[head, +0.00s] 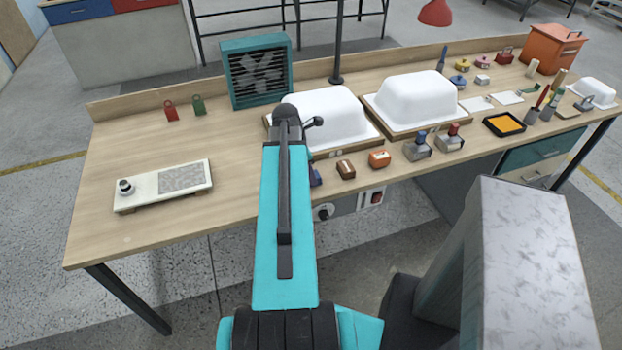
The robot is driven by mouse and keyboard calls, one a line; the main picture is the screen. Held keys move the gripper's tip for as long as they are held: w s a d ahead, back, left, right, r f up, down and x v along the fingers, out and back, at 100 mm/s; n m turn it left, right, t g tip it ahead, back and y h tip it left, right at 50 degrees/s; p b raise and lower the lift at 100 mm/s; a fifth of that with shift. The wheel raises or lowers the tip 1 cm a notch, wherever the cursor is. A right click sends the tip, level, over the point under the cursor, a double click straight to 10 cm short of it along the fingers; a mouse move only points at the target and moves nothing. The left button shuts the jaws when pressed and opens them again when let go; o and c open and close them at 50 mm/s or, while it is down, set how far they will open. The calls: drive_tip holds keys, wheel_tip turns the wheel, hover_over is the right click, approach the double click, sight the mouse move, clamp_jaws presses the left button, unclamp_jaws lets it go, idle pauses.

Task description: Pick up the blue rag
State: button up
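I cannot make out a clear blue rag. A small dark blue thing (315,178) shows at the front edge of the workbench (125,235), just right of my arm. My arm hides part of it, and I cannot tell whether it is the rag. My turquoise arm link reaches up the middle of the head view to a dark joint over the bench. My gripper's fingers do not show.
Two white tub shells (408,97) (330,112) sit on wooden bases mid-bench. A brown block (346,169), an orange block (379,159) and grey-bodied tools (417,149) line the front. A fan box (257,70) stands behind. Bare bench surrounds a pale board (140,195) at left.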

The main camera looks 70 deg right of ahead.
drive_tip(key=c, duration=0.4)
drive_tip(key=shift+o, duration=0.2)
drive_tip(key=shift+r, duration=0.15)
wheel_tip(320, 180, up, 10)
drive_tip(key=b, duration=0.2)
idle(0.3)
idle(0.5)
